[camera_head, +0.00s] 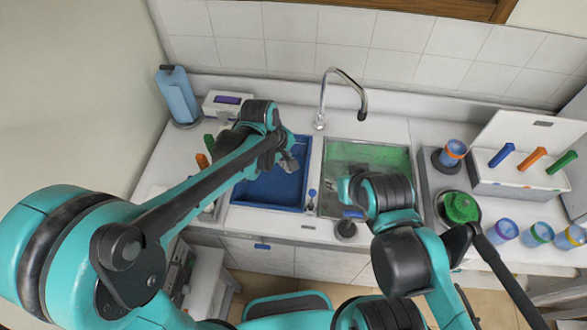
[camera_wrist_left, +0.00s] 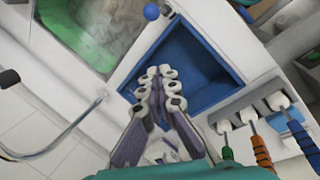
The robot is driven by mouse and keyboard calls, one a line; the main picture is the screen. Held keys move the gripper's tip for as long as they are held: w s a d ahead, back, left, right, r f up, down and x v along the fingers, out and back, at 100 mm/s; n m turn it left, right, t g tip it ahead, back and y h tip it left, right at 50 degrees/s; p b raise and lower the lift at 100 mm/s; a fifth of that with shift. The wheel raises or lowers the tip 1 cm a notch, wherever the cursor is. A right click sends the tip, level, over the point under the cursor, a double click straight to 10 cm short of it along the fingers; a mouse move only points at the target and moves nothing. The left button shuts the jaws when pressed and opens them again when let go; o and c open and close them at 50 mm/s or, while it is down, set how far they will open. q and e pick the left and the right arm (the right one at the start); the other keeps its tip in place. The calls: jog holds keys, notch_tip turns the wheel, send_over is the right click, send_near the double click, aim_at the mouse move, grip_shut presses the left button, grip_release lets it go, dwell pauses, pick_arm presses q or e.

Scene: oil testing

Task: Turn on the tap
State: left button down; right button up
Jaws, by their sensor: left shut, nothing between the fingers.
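The tap (camera_head: 340,88) is a silver curved spout rising from the counter behind the basins; it also shows in the left wrist view (camera_wrist_left: 72,128). A small blue-topped knob (camera_head: 312,193) stands on the strip between the basins, near their front; a blue ball top shows in the left wrist view (camera_wrist_left: 151,11). My left gripper (camera_head: 289,160) is shut and empty over the blue basin (camera_head: 256,203), apart from the tap and knob. Its fingertips (camera_wrist_left: 160,80) are together. My right gripper (camera_head: 347,187) is near the green basin's front left; its fingers are partly hidden by the arm.
The green basin (camera_head: 377,155) lies right of the blue one. A blue bottle (camera_head: 177,95) and a white device (camera_head: 225,103) stand at the back left. A rack with coloured handles (camera_head: 520,170) and several blue cups (camera_head: 503,231) are at right. Tools (camera_wrist_left: 262,152) stand beside the blue basin.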

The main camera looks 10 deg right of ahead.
aim_at(312, 199)
pick_arm(q)
jog(key=s+d+f, duration=0.2)
jog(key=d+f, duration=0.2)
jog(key=f, duration=0.4)
jog(key=shift+d+f+b, duration=0.25)
jog(key=shift+b, duration=0.1)
